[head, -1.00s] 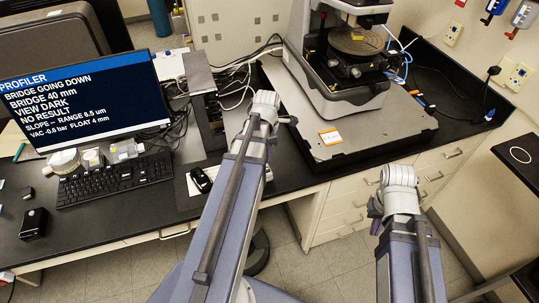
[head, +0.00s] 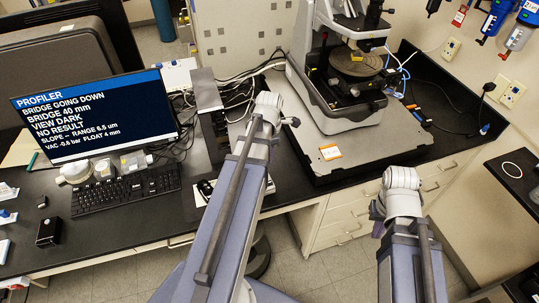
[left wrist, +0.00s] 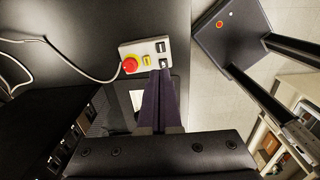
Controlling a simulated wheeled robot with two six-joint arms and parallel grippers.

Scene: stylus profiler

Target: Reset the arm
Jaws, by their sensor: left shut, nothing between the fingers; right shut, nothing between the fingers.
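The profiler (head: 352,70) stands on its grey base plate (head: 375,150) at the back right of the bench. Its round stage (head: 356,62) sits under the bridge. The screen (head: 93,118) reads "PROFILER, BRIDGE GOING DOWN, BRIDGE 40 mm, VIEW DARK, NO RESULT". In the left wrist view, my left gripper (left wrist: 162,75) is shut and empty, its tips at the lower edge of a pale control box (left wrist: 146,56) with a red button (left wrist: 130,65) and black switches. In the head view my left arm hides its fingers. My right gripper (head: 377,212) is shut and empty in front of the bench drawers, largely hidden.
A keyboard (head: 126,190), a small black box (head: 48,231) and pale fittings (head: 76,171) lie on the left of the bench. Cables (head: 238,98) run behind. A dark side table (head: 515,170) stands at the right. Floor is open between the arms.

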